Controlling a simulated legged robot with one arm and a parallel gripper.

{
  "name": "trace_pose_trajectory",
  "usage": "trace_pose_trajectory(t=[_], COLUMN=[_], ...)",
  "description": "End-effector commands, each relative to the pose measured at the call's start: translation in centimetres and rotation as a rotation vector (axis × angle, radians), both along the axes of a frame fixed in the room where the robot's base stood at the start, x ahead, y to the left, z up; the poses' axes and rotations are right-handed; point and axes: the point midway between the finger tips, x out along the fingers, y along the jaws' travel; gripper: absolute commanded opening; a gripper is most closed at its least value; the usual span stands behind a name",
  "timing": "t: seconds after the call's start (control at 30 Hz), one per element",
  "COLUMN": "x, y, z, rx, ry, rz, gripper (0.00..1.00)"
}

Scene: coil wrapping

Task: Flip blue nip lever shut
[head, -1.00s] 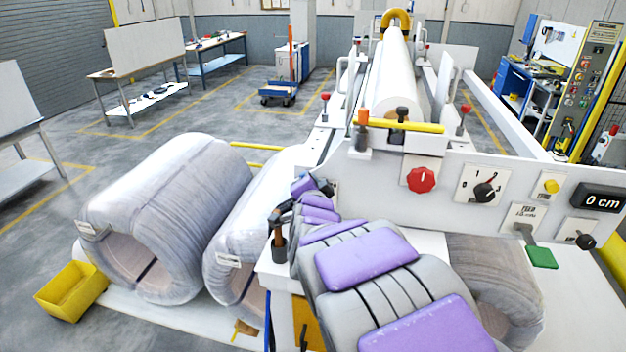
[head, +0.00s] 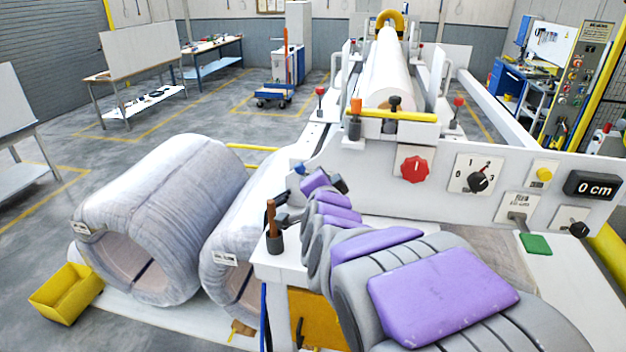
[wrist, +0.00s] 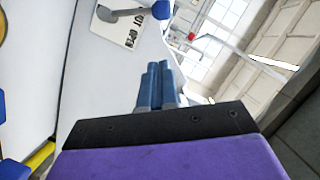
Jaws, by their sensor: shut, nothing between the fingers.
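In the wrist view, a grey lever with a blue end (wrist: 161,9) sits at the top on a pale plate (wrist: 122,30) with partly cut-off lettering that reads "UT OPEN". My gripper (wrist: 158,75) is below it in that view, its two blue-grey fingers together with nothing between them. The fingers are apart from the lever in the picture. In the head view my gripper (head: 338,183) is at the machine's near left corner, partly hidden by my arm. A small blue part (head: 300,169) shows beside it; I cannot tell if it is the lever.
Wrapped coils (head: 165,210) lie at left. More blue knobs (wrist: 12,170) edge the wrist view.

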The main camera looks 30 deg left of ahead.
Motion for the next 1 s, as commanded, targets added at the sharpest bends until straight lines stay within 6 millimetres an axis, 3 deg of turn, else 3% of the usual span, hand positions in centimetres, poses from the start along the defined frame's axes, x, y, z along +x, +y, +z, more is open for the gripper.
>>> trace_pose_trajectory(t=[0.2, 0.4, 0.7, 1.0], x=[-2.9, -4.6, -5.4, -5.3], y=[-0.9, -1.9, -3.0, -2.4], z=[0.4, 0.7, 1.0, 0.9], rx=[-0.005, -0.004, -0.001, -0.005], ry=[-0.003, -0.001, 0.0, -0.001], rz=[0.001, 0.0, 0.0, 0.001], gripper=[0.0, 0.0, 0.0, 0.0])
